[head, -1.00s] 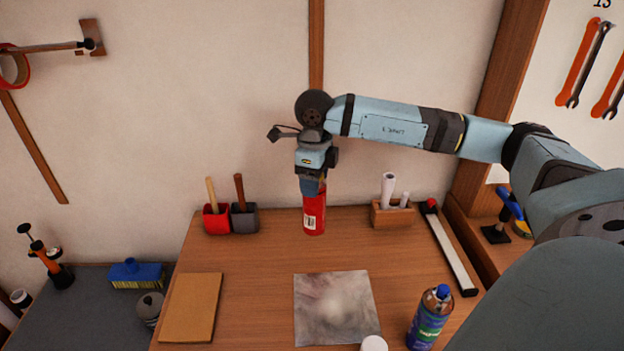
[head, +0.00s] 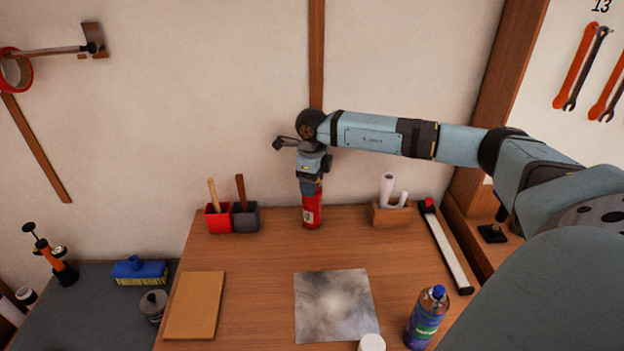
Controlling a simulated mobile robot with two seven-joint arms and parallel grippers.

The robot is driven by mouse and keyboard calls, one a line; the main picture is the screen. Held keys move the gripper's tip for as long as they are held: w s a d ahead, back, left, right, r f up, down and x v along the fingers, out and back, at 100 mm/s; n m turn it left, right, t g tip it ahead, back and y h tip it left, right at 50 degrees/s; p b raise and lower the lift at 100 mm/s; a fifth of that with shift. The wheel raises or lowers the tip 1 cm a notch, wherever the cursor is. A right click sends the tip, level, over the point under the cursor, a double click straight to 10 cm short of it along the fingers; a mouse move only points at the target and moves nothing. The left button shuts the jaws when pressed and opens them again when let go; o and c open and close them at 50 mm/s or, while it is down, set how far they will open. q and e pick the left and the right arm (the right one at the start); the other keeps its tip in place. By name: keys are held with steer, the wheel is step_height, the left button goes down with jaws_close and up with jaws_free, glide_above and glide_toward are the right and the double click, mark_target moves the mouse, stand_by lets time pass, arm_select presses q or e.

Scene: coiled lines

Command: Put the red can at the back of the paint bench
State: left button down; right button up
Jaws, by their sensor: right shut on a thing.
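The red can (head: 312,212) is upright at the back of the wooden paint bench (head: 258,262), between the red and grey holders and the wooden block with white rolls. Its base appears to be on or very near the bench top; I cannot tell which for certain. My right gripper (head: 311,187) points down from above and is shut on the top of the red can, hiding its upper end. My left gripper is not in view.
Red and grey holders (head: 231,217) stand left of the can, and a wooden block (head: 391,214) right of it. The wall is close behind.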

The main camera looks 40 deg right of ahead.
steer(key=shift+f, duration=0.15)
steer(key=o, duration=1.4)
steer(key=shift+r, duration=0.2)
step_height(320, 180, up, 11)
steer(key=shift+b, duration=0.6)
steer(key=shift+r, duration=0.5)
